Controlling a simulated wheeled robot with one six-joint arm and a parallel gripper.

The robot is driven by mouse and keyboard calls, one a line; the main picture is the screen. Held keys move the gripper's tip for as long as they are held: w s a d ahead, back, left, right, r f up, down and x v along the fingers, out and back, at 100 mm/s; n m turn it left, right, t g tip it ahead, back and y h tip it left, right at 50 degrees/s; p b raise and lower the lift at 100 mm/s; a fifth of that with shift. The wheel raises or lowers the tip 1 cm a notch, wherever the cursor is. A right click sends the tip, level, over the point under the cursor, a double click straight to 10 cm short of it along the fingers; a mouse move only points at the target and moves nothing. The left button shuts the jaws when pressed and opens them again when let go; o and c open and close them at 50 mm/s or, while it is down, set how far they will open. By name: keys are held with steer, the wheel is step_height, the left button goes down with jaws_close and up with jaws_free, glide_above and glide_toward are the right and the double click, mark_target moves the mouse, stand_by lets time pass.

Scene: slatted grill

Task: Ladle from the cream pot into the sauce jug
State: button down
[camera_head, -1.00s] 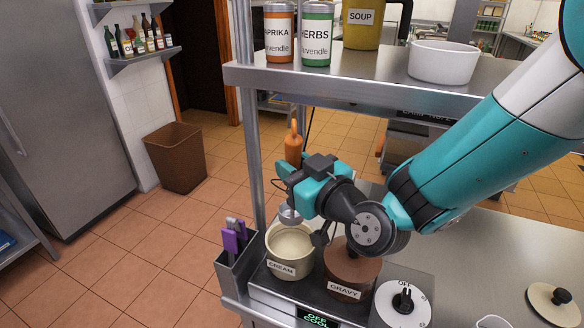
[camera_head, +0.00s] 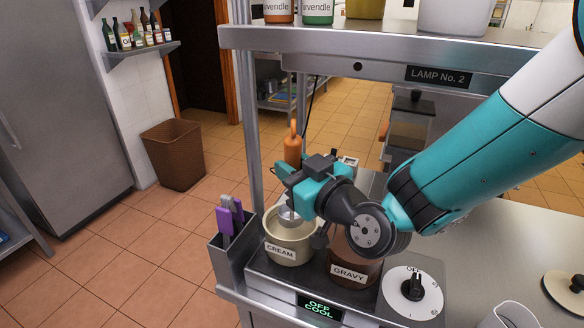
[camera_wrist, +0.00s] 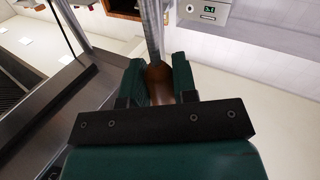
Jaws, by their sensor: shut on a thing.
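The cream pot (camera_head: 289,252), pale with a CREAM label, sits in the counter unit at the left. My gripper (camera_head: 284,178) is above it, shut on the ladle (camera_head: 289,216). The ladle's grey metal bowl shows at the pot's mouth; whether it touches the cream is hard to tell. In the wrist view, the ladle's brown handle (camera_wrist: 159,82) lies between the dark green fingers, with the metal shaft running on from it. A white vessel (camera_head: 511,316), probably the sauce jug, is cut off at the bottom right edge.
The brown gravy pot (camera_head: 350,272) stands right beside the cream pot, partly behind my wrist. A dial (camera_head: 413,287) is to its right. A holder with purple-handled tools (camera_head: 232,255) is left. A steel shelf (camera_head: 350,48) crosses above.

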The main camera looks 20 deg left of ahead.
mark_target(293, 145)
step_height(293, 145, down, 7)
steer(key=b, duration=0.7)
steer(key=shift+f+b, duration=0.1)
steer(key=shift+b, duration=0.2)
stand_by(0.9)
steer(key=shift+r+p, duration=4.7)
steer(key=shift+r, duration=1.7)
steer(key=shift+s+a+n+h+p, duration=0.3)
steer(key=shift+a+n+p, duration=0.35)
steer(key=shift+p, duration=1.1)
steer(key=shift+s+a+f+n+h+p, duration=0.1)
steer(key=shift+s+a+n+h+p, duration=0.05)
steer(key=shift+a+p, duration=0.4)
steer(key=shift+s+a+f+n+h+p, duration=0.15)
steer(key=shift+a+p, duration=0.2)
steer(key=shift+p, duration=0.3)
